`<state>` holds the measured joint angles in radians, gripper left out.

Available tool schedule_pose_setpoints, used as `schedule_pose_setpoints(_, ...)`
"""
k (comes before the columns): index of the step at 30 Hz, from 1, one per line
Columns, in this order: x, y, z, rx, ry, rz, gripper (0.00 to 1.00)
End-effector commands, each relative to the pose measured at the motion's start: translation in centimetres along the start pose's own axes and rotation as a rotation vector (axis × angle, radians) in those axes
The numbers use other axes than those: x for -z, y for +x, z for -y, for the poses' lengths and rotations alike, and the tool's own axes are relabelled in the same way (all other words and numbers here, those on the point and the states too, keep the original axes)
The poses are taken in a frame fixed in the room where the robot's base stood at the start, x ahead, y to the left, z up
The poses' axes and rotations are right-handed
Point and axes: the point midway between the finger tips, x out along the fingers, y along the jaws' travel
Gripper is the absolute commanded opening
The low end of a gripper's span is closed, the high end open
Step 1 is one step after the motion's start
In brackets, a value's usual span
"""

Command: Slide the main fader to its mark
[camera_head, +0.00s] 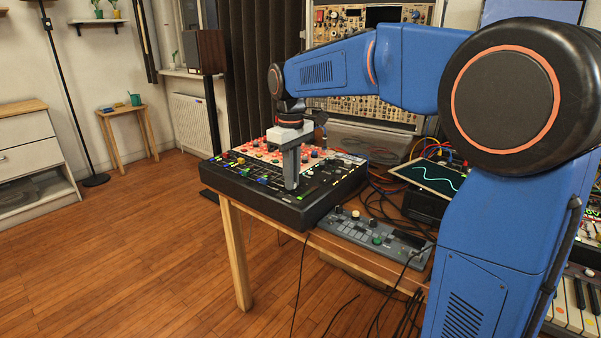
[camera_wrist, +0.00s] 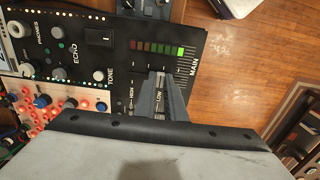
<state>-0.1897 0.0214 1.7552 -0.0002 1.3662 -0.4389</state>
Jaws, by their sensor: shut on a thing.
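The black mixer (camera_head: 262,200) sits on the wooden table's near end, with coloured knobs and fader caps on top. My gripper (camera_head: 291,186) points down onto its right front part. In the wrist view my gripper's grey fingers (camera_wrist: 160,78) are shut on the main fader beside the printed word MAIN (camera_wrist: 194,66). The fader's cap is mostly hidden between the fingers. A row of small coloured squares (camera_wrist: 158,48), dark red through to bright green, lies just beyond the fingertips. I cannot make out the fader's mark or how far the cap is from it.
Knobs (camera_wrist: 58,73) and a black switch (camera_wrist: 98,38) stand on the panel left of the fingers. A grey control box (camera_head: 372,238) lies right of the mixer, with loose cables around it. A small screen (camera_head: 428,177) stands further right. Open wooden floor lies to the left.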

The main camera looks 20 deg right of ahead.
Motion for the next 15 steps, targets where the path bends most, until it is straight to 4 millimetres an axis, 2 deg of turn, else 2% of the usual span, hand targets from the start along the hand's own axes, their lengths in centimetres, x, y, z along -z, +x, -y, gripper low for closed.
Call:
schedule_pose_setpoints(1, 0.1, -0.1, 1.0, -0.001, -0.004, -0.003, 0.00)
schedule_pose_setpoints(6, 0.1, -0.1, 2.9, 0.000, -0.002, -0.002, 0.00)
schedule_pose_setpoints(15, 0.0, -0.1, 3.4, 0.001, 0.000, -0.002, 0.00)
